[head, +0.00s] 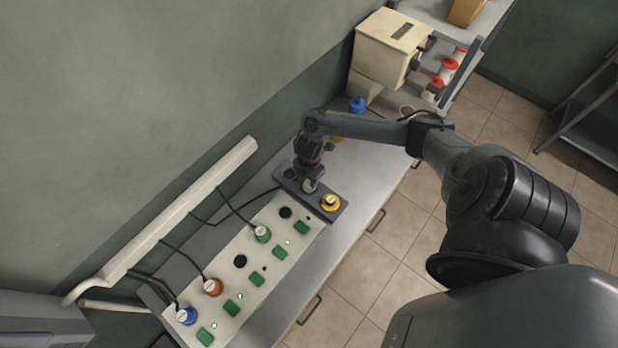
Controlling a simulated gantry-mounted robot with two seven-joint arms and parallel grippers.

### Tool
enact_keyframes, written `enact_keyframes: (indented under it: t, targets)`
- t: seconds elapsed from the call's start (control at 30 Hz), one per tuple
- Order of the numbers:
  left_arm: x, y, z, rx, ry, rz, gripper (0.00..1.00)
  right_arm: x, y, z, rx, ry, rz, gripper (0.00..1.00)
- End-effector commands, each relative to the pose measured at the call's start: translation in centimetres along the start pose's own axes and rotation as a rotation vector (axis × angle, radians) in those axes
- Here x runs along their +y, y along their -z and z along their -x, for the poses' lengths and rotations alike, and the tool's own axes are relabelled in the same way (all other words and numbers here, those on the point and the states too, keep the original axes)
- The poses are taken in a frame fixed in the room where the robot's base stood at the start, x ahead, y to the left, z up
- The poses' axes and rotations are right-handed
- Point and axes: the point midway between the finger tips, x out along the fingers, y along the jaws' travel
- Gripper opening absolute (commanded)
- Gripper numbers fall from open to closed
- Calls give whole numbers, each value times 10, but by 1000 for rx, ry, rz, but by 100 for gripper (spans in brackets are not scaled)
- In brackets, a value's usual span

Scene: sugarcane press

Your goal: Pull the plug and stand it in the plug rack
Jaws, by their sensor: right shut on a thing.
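My right gripper (311,180) points down over the dark plug rack (340,213) at the far end of the socket panel. It is shut on a plug (310,187), of which only a pale part shows between the fingers. I cannot tell whether this plug touches the rack. A yellow plug (331,202) stands in the rack just right of it. On the pale socket panel (262,222) are a green plug (262,234), an orange plug (212,287) and a blue plug (187,316). Dark sockets without plugs show at the far end (285,212) and the middle (240,261). My left gripper is out of view.
Black cords run from a pale wall conduit (185,205) to the plugs. A cream machine (388,48) with red-capped parts (448,64) stands at the back, with a blue object (357,104) before it. The grey counter (365,180) is clear right of the rack.

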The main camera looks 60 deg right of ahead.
Motion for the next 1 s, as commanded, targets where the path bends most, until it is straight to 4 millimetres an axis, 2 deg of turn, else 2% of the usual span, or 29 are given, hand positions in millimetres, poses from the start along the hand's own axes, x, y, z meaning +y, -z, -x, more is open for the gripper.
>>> enact_keyframes:
  t: [0.5, 1.0]
  targets:
    - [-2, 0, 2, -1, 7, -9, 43, 0, 0, 0, 0, 0, 1, 6]
    - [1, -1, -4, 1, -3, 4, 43, 0, 0, -9, 0, 0, 1, 6]
